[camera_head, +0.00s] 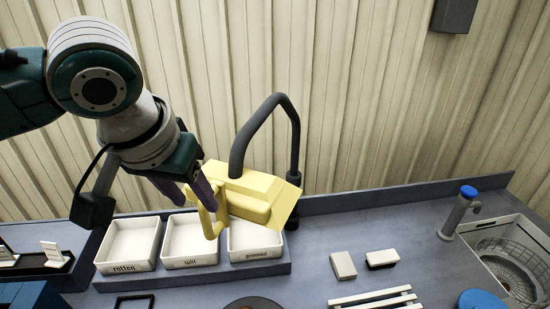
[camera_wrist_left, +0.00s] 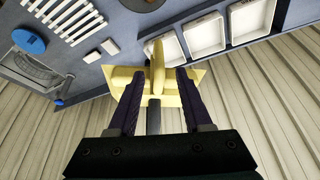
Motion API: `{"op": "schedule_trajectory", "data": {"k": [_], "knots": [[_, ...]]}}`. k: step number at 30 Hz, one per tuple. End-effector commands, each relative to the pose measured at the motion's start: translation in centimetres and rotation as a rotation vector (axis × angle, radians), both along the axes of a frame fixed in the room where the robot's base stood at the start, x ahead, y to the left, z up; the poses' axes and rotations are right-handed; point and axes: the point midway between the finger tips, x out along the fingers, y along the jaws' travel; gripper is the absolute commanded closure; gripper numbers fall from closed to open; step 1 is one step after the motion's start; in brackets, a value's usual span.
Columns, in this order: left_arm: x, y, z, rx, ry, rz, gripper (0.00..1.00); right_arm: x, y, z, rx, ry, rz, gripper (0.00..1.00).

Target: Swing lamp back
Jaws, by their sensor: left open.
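The lamp has a yellow head (camera_head: 258,193) with a looped handle on its left side, hung from a dark bent arm (camera_head: 262,118) that rises from the back of the counter. My left gripper (camera_head: 198,196) is at the left of the lamp head, by the handle (camera_head: 211,215). In the left wrist view the lamp head (camera_wrist_left: 180,85) lies ahead of the fingers, and the handle (camera_wrist_left: 157,66) stands between the two open fingertips (camera_wrist_left: 160,78). I cannot tell whether a finger touches it. My right gripper is not in view.
White trays (camera_head: 131,267) stand in a row at the back left, one labelled "rotten"; the lamp head hangs in front of the right one. Two small blocks (camera_head: 343,265), white slats (camera_head: 375,301) and a sink with a blue-topped tap (camera_head: 460,208) lie to the right. A corrugated wall stands behind.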

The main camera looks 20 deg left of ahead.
Motion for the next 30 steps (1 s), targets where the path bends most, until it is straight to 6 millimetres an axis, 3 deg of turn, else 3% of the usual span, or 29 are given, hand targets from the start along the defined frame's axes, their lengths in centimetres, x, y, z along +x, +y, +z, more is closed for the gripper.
{"op": "schedule_trajectory", "data": {"k": [10, 23, 30], "knots": [[1.8, 0.3, -4.5, 0.001, 0.001, -0.001, 0.5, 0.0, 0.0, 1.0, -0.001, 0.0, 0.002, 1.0], [2.2, 0.4, -5.4, 0.002, -0.002, -0.003, 0.5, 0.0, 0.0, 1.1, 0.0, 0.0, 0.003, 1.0], [2.2, 0.4, -5.4, 0.002, -0.002, -0.003, 0.74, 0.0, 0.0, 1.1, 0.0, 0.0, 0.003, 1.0]]}}
